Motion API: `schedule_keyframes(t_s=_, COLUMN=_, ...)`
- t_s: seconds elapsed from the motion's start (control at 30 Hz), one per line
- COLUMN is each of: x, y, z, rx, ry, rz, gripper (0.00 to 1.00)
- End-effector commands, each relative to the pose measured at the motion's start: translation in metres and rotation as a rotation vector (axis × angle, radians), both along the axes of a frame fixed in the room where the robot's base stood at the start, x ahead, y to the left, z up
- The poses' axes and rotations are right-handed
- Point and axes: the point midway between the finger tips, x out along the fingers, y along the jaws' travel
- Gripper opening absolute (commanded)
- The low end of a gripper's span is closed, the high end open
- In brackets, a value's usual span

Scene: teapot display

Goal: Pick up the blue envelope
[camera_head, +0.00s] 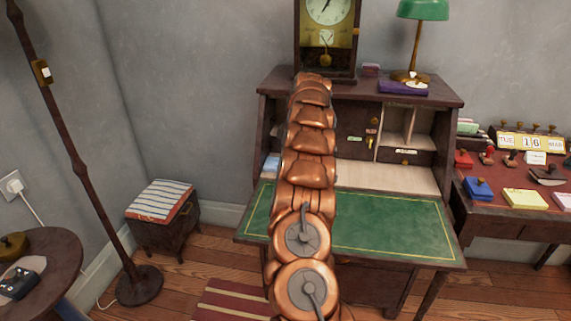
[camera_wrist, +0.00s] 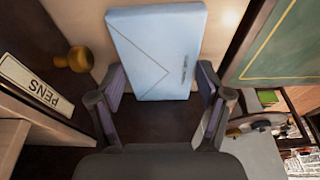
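The light blue envelope (camera_wrist: 155,50) lies in the wrist view with its flap lines and some small dark writing showing. It also seems to show in the head view as a pale blue shape (camera_head: 271,163) at the left inside the desk, partly hidden by my arm. My gripper (camera_wrist: 161,85) is open, with one finger on each side of the envelope's near end. I cannot tell whether the fingers touch it. In the head view my copper arm hides the gripper.
The writing desk (camera_head: 453,263) has a green top (camera_head: 390,230) and small compartments. A clock (camera_head: 327,40) and green lamp (camera_head: 423,9) stand on top.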

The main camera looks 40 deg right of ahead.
Motion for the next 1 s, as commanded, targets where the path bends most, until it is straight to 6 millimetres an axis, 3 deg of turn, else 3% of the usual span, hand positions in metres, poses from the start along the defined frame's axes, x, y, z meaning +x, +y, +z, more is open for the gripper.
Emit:
schedule_keyframes(t_s=0.07, x=0.0, y=0.0, z=0.0, rx=0.0, ry=0.0, rz=0.0, gripper=0.65)
schedule_keyframes(t_s=0.33, x=0.0, y=0.0, z=0.0, rx=0.001, ry=0.001, rz=0.0, gripper=0.36)
schedule_keyframes(t_s=0.6, x=0.0, y=0.0, z=0.002, rx=0.0, ry=0.0, rz=0.0, gripper=0.36)
schedule_keyframes(t_s=1.0, x=0.0, y=-0.001, z=0.025, rx=-0.001, ry=0.0, rz=-0.001, gripper=0.36)
